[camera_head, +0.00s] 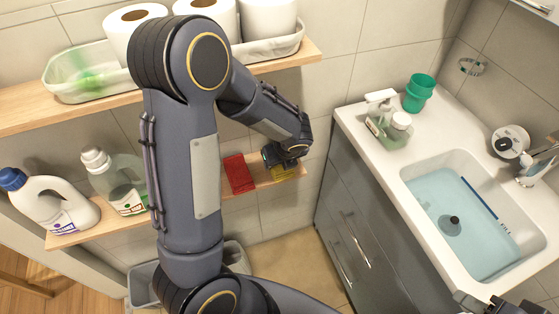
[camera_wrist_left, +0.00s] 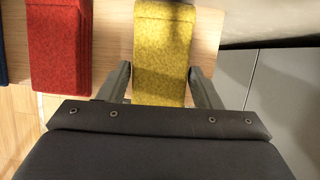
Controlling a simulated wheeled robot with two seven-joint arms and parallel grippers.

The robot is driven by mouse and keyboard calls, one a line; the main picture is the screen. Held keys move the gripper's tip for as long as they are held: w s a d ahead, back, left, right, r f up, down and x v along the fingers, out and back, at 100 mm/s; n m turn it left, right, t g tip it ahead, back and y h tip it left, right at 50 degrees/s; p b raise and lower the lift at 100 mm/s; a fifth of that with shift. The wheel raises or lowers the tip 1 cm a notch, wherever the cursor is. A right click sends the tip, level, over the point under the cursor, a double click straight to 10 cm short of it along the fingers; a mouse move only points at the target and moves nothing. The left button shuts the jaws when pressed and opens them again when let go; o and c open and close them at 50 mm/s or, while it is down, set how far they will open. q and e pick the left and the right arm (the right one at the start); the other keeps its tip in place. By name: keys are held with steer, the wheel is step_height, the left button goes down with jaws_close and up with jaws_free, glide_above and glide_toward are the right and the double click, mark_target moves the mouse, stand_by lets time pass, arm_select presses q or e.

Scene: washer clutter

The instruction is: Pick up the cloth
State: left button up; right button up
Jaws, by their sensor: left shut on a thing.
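A yellow cloth (camera_wrist_left: 163,45), a folded block, lies at the right end of the lower wooden shelf. In the head view only a part of the yellow cloth (camera_head: 285,173) shows below my gripper. My left gripper (camera_wrist_left: 160,82) has one finger on each side of the yellow cloth and is shut on it. In the head view my left gripper (camera_head: 284,153) is at the shelf and hides much of the cloth. A red cloth (camera_head: 239,174) lies to the left, outside the fingers. A part of my right gripper (camera_head: 508,305) shows at the bottom right; its fingers cannot be made out.
Detergent bottles (camera_head: 48,203) stand on the lower shelf (camera_head: 80,236) at the left. The upper shelf (camera_head: 30,116) holds a tray (camera_head: 98,92) and paper rolls (camera_head: 268,18). A sink counter (camera_head: 365,140) with a soap bottle (camera_head: 381,112) stands at the right.

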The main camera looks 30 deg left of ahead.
arm_select(q)
step_height(320, 180, up, 3)
steer(key=shift+f+p, duration=0.15)
steer(key=shift+p, duration=0.25)
steer(key=s+r, duration=0.1)
steer(key=s+d+r, duration=0.1)
steer(key=r, duration=0.1)
steer(key=s+d+r+p, duration=0.1)
steer(key=r, duration=0.1)
steer(key=shift+s+d+r, duration=0.15)
steer(key=shift+s+d, duration=0.05)
steer(key=shift+s, duration=0.05)
steer(key=s+d+r, duration=0.4)
steer(key=s+d, duration=0.1)
steer(key=s, duration=0.3)
steer(key=shift+d+r, duration=0.15)
steer(key=shift+r, duration=0.1)
steer(key=shift+s, duration=0.1)
